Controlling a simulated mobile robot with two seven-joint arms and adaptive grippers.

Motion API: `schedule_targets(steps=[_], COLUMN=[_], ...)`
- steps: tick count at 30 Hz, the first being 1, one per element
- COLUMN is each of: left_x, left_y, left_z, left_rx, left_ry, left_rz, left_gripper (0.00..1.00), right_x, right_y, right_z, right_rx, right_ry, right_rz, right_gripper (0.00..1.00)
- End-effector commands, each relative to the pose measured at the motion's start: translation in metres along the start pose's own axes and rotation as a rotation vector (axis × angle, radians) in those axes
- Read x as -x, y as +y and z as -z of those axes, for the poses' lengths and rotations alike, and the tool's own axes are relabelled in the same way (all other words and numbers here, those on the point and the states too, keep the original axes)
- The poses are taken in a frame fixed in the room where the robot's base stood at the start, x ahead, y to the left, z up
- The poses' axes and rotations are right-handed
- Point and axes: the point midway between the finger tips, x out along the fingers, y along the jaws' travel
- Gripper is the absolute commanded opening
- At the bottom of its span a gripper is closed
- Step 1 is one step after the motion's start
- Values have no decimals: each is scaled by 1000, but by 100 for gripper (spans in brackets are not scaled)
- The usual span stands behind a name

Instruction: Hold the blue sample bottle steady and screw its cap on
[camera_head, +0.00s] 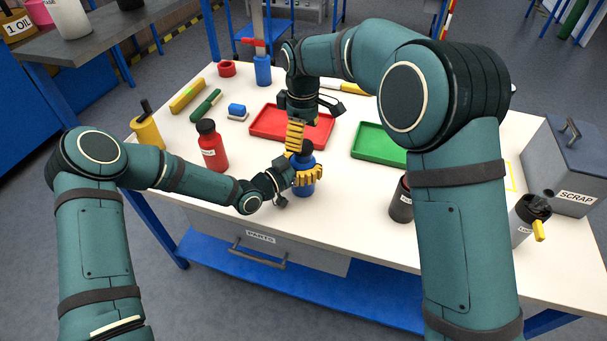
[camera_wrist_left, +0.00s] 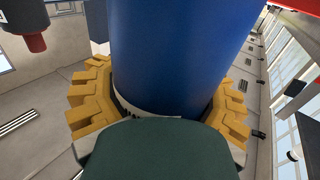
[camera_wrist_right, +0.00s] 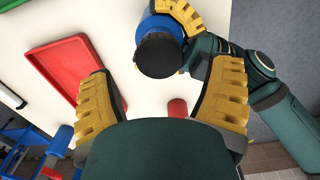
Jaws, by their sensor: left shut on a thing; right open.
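The blue sample bottle (camera_head: 303,188) stands upright near the front edge of the table. My left gripper (camera_head: 307,174) is shut around its side; the bottle fills the middle of the left wrist view (camera_wrist_left: 180,50), between the yellow fingers. A black cap (camera_wrist_right: 160,54) sits on top of the bottle in the right wrist view; whether it is threaded on cannot be told. My right gripper (camera_head: 297,142) is over the bottle, pointing down, with its fingers spread apart. In the right wrist view the cap lies beyond the fingertips, with no finger touching it.
A red bottle (camera_head: 211,146) stands to the left. A red tray (camera_head: 262,128) and a green tray (camera_head: 375,146) lie behind. A dark cup (camera_head: 401,205) stands to the right, and a grey scrap bin (camera_head: 560,165) is at the far right.

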Motion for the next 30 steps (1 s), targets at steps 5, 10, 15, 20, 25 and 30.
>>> schedule_targets(steps=[5,10,15,20,25,30], left_x=[0,0,0,0,0,0], left_y=[0,0,0,0,0,0], left_z=[0,0,0,0,0,0], left_rx=[0,0,0,0,0,0], left_ry=[0,0,0,0,0,0], left_rz=[-1,-1,-1,-1,-1,-1], left_gripper=[0,0,0,0,0,0], right_x=[0,8,24,33,35,34], right_y=[0,1,1,1,1,1], right_z=[0,0,0,-1,0,0], right_rx=[0,105,316,436,457,455], right_ry=[0,3,3,1,0,0], right_rz=[-1,1,1,-1,-2,-1], right_gripper=[80,80,80,80,80,80])
